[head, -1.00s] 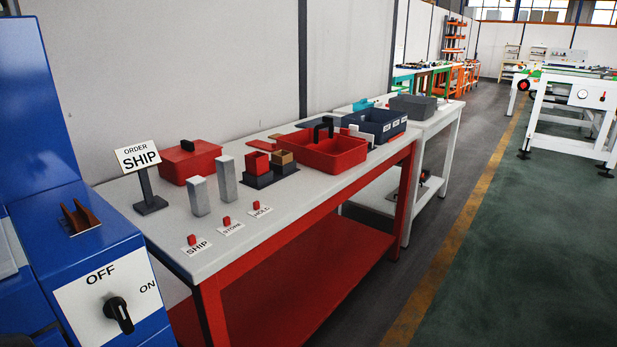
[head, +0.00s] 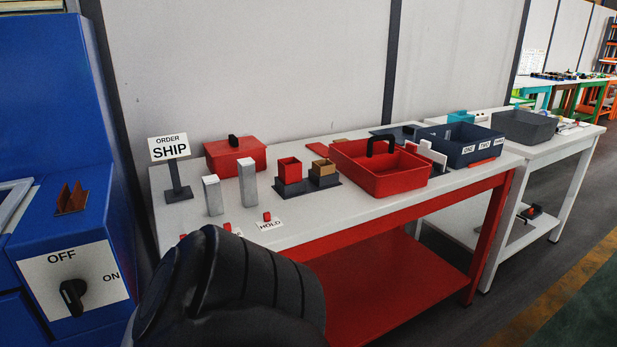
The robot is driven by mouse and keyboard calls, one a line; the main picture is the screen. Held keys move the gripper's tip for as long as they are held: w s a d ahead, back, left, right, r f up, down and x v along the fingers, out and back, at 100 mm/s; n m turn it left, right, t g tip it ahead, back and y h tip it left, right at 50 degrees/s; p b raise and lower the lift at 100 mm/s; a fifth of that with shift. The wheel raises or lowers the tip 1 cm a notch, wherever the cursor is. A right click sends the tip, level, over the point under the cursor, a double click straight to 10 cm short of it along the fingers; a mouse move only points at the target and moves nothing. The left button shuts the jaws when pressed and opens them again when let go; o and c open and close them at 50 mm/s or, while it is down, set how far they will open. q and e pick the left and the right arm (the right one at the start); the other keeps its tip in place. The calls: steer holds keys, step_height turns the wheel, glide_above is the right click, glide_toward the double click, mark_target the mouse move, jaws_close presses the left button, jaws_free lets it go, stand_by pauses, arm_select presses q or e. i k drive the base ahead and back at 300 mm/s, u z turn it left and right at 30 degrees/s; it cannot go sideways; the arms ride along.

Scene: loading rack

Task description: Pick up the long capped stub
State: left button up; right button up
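Two upright grey stubs with paler tops stand on the left part of the red-framed table (head: 330,227). The shorter stub (head: 212,197) is on the left and the taller stub (head: 248,185) is close to its right, with a small gap between them. I cannot tell whether the paler tops are separate caps. Neither gripper is in view. A dark, ribbed part of my own arm fills the bottom centre-left and hides the table's front left corner and part of the labelled red buttons.
An ORDER SHIP sign (head: 169,149) stands left of the stubs, and a red lidded box (head: 236,158) behind them. To the right are a dark holder with two small boxes (head: 290,170), a red tote (head: 380,178) and a navy bin (head: 462,151). A blue cabinet (head: 60,200) stands at left.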

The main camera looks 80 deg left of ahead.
mark_target(246, 166)
steer(key=i, duration=0.6)
steer(key=u, duration=0.95)
